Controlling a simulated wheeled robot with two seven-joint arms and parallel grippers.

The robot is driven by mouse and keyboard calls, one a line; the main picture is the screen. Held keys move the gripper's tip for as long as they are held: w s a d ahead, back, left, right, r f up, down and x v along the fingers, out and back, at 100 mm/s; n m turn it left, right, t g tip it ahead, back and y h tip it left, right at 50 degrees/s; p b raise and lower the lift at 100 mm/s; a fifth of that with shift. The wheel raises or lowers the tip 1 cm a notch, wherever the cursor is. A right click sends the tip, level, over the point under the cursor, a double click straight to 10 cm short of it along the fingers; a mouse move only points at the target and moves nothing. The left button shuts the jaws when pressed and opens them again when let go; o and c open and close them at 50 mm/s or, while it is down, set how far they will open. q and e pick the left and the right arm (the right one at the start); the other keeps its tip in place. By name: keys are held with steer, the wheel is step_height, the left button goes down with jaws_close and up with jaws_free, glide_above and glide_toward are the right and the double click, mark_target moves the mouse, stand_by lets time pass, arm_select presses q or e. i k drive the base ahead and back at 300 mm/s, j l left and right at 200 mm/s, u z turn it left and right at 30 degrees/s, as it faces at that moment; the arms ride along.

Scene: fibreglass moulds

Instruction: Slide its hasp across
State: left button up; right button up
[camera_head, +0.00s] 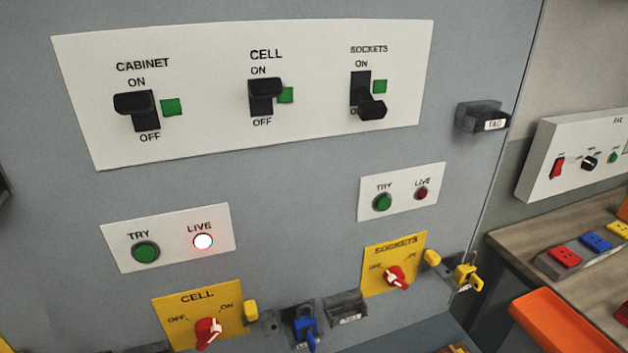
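The yellow SOCKETS isolator plate (410,248) is on the grey panel at right of centre. Its red knob (397,277) has a white mark towards the upper left, the OFF side. A small yellow hasp tab (432,257) sits at that plate's right edge. The yellow CELL isolator plate (180,309) is at lower left. Its red knob (208,334) has its white mark towards ON, and a yellow hasp tab (250,311) is at its right edge. The SOCKETS breaker lever (372,107) is down at OFF. Neither gripper shows.
A yellow padlock with key (466,277) and a blue one (305,328) hang on the panel. The CABINET (134,104) and CELL (264,90) levers are up. The left LIVE lamp (203,241) glows; the right one (422,193) is dark. A bench with an orange tray (560,322) stands right.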

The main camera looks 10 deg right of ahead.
mark_target(430, 261)
steer(key=z, duration=1.25)
